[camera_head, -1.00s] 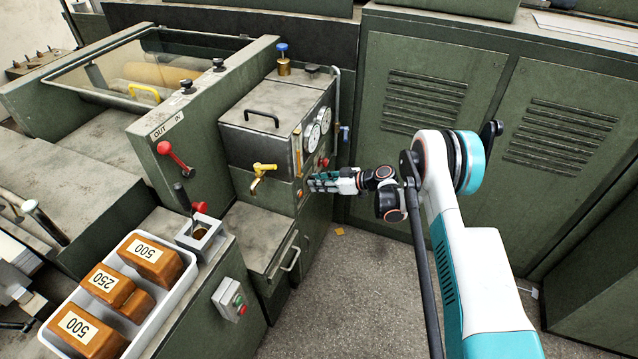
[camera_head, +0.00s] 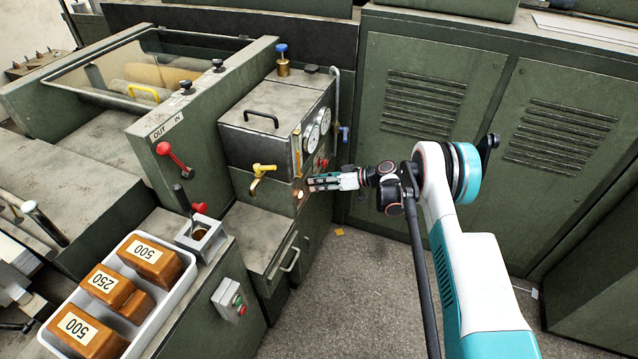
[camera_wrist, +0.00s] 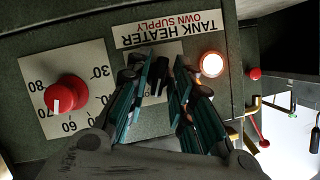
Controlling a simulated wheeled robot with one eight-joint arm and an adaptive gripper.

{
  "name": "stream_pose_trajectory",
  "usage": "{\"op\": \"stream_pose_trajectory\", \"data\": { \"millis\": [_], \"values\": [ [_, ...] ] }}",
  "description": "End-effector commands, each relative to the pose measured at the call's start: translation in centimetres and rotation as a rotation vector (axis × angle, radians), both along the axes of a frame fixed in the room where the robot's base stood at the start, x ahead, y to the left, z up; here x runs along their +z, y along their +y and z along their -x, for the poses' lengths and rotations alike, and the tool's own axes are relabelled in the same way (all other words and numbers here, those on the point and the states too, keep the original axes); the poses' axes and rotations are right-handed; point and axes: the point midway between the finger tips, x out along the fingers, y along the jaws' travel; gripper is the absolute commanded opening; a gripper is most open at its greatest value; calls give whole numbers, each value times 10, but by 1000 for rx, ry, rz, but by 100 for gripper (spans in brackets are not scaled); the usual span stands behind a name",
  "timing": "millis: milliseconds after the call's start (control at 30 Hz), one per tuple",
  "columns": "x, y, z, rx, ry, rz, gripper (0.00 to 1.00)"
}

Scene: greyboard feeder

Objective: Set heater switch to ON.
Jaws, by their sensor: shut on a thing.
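The heater switch (camera_wrist: 156,86) is a small dark handle on a pale plate, seen upside down in the wrist view under the label TANK HEATER OWN SUPPLY (camera_wrist: 170,28). My gripper (camera_wrist: 158,74) has its two teal-sided fingers on either side of it and is shut on it. The fingers hide much of the switch and its markings. A round lamp (camera_wrist: 212,64) beside it glows bright.
A red dial knob (camera_wrist: 66,94) on a numbered plate is left of my fingers in the wrist view. Gauges (camera_head: 311,138) and a yellow tap (camera_head: 262,170) are close by on the unit. The floor (camera_head: 350,290) below my arm is mostly clear.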

Motion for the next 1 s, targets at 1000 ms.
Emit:
{"op": "stream_pose_trajectory", "data": {
  "millis": [1000],
  "values": [
    [28, -71, 12, -3, -2, -1, 30]
  ]
}}
